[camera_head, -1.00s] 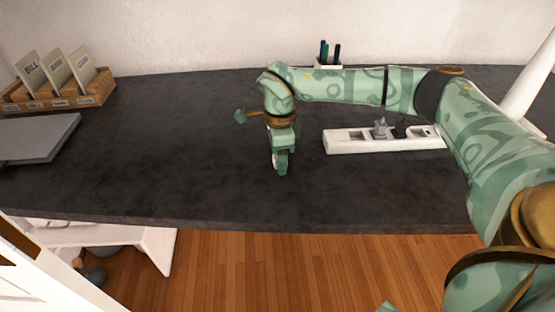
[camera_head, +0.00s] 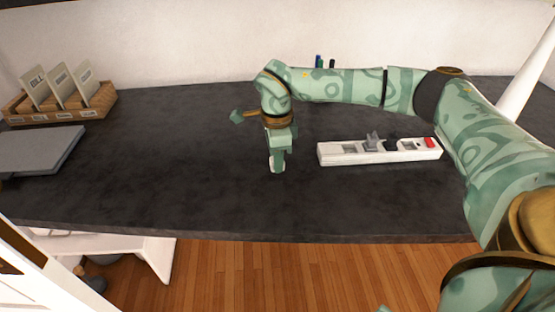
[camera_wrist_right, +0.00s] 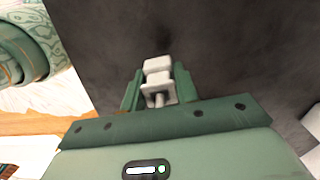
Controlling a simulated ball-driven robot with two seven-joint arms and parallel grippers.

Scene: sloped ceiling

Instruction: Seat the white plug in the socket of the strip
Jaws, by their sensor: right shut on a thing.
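The white power strip (camera_head: 340,158) lies on the dark desk to the right of my right gripper. It carries a grey plug (camera_head: 373,142), a black plug (camera_head: 391,145) and a red switch (camera_head: 430,142); an empty-looking socket shows near its left end. My right gripper (camera_head: 277,160) points down over the desk, left of the strip and apart from it. It is shut on the white plug (camera_head: 277,168), whose lower end shows below the fingers. In the right wrist view the white plug (camera_wrist_right: 158,82) sits between the two green fingers. My left gripper is not in view.
A wooden card holder (camera_head: 60,108) with several cards stands at the back left. A grey laptop-like slab (camera_head: 40,152) lies at the left. A pen holder with pens (camera_head: 320,62) is partly hidden behind my arm. The desk between gripper and strip is clear.

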